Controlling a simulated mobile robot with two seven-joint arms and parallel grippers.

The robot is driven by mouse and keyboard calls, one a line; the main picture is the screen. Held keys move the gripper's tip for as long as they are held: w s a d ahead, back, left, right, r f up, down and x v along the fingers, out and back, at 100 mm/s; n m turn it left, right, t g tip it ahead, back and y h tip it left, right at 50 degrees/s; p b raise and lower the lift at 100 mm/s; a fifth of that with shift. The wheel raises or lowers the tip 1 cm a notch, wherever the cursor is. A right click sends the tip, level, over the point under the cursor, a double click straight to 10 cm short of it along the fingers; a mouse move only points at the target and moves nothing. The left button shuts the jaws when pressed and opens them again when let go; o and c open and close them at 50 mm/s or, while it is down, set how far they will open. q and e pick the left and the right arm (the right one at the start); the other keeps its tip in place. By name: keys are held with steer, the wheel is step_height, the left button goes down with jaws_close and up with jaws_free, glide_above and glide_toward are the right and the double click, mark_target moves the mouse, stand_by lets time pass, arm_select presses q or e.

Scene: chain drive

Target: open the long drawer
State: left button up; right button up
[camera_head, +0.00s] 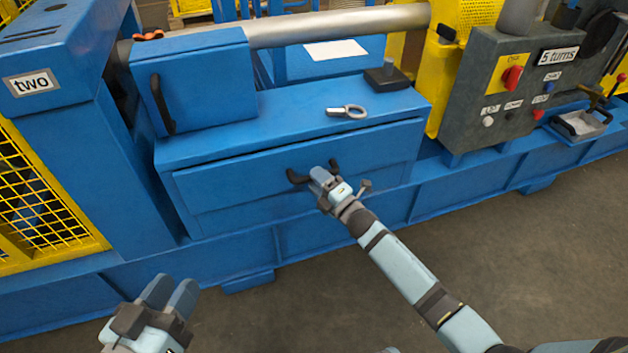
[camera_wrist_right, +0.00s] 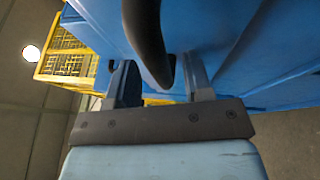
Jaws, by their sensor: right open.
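The long drawer (camera_head: 245,178) is a wide blue front under the cabinet top, and it looks closed. Its black handle (camera_head: 297,177) is partly hidden behind my right gripper (camera_head: 320,177) in the head view. In the right wrist view the black handle (camera_wrist_right: 146,35) comes down between the two spread fingers of my right gripper (camera_wrist_right: 160,80). The fingers are open, and whether either touches the handle is unclear. My left gripper (camera_head: 170,292) is low at the left, in front of the machine and away from the drawer. Its finger gap is hard to judge.
A blue box with a black handle (camera_head: 162,103) stands above the drawer. A ring-ended metal part (camera_head: 347,112) and a dark block (camera_head: 387,78) lie on the cabinet top. A grey control panel (camera_head: 500,90) stands to the right. The floor in front is clear.

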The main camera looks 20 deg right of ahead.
arm_select(q)
steer(key=shift+f, duration=0.3)
arm_select(e)
steer(key=shift+x, duration=0.85)
